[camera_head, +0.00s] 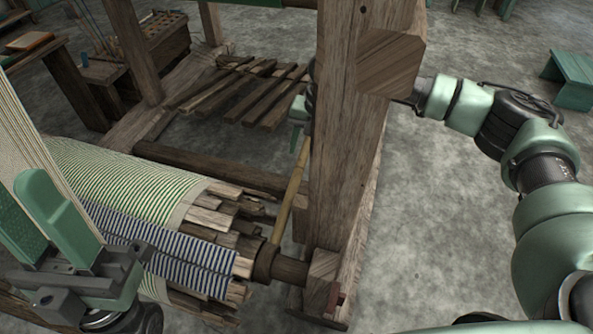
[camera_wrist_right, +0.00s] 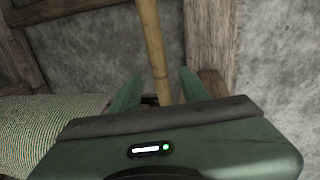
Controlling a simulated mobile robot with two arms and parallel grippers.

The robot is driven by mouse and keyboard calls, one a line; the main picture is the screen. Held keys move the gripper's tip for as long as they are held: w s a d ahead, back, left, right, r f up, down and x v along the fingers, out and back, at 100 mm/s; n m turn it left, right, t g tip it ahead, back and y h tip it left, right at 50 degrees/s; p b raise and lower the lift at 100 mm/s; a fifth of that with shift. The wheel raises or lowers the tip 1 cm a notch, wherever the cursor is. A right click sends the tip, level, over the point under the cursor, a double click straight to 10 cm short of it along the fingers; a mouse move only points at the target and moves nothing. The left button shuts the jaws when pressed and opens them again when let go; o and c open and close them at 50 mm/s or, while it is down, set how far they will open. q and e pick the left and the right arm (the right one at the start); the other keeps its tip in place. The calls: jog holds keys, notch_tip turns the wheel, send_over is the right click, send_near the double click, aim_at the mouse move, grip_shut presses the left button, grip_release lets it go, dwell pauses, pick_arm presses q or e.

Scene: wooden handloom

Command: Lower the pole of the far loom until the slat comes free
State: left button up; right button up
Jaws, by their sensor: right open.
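A thin bamboo pole (camera_head: 290,195) stands slightly tilted beside the loom's thick upright post. Its lower end meets the dark collar (camera_head: 265,262) at the end of the cloth beam. The right gripper (camera_head: 300,108) is at the pole's upper part, mostly hidden behind the post. In the right wrist view the pole (camera_wrist_right: 153,50) runs between the open fingers of this gripper (camera_wrist_right: 160,90), with gaps on both sides. The left gripper (camera_head: 40,205) is at the lower left over the striped cloth; its finger gap is unclear. I cannot tell which slat the pole bears on.
The thick post (camera_head: 350,130) stands between the head camera and the right gripper. Wooden slats (camera_head: 215,215) ring the beam under striped cloth (camera_head: 130,185). Several treadles (camera_head: 245,90) lie behind. A green stool (camera_head: 572,75) stands far right; the grey floor between is clear.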

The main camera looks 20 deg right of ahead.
aim_at(301, 162)
jog(key=f, duration=0.2)
jog(key=f+b, duration=0.1)
jog(key=f, duration=0.1)
jog(key=a+f+b, duration=0.1)
jog(key=f, duration=0.1)
jog(key=shift+w+a+f, duration=0.1)
jog(key=shift+w+f, duration=0.2)
jog(key=shift+f, duration=0.05)
grip_shut()
dwell(1.1)
